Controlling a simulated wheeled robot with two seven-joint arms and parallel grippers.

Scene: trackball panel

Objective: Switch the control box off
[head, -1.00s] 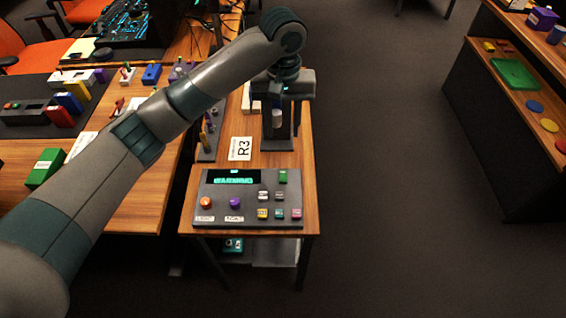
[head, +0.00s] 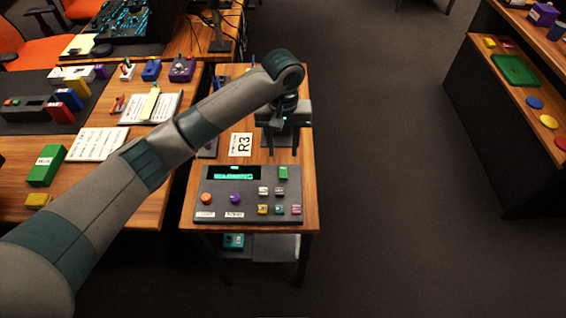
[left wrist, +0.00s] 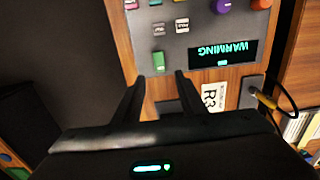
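An orange knob (head: 206,198), a purple knob (head: 235,198) and several small coloured buttons are on the panel. My left gripper (left wrist: 159,77) is open and empty; its fingertips point toward the green button, apparently apart from it. My right gripper is out of view.
An "R3" card (head: 241,145) lies behind the box. A dark stand behind it is mostly hidden by my gripper. A desk with papers (head: 97,144) and a green block (head: 46,166) is on the left. A shelf (head: 500,130) stands far right, with clear floor between.

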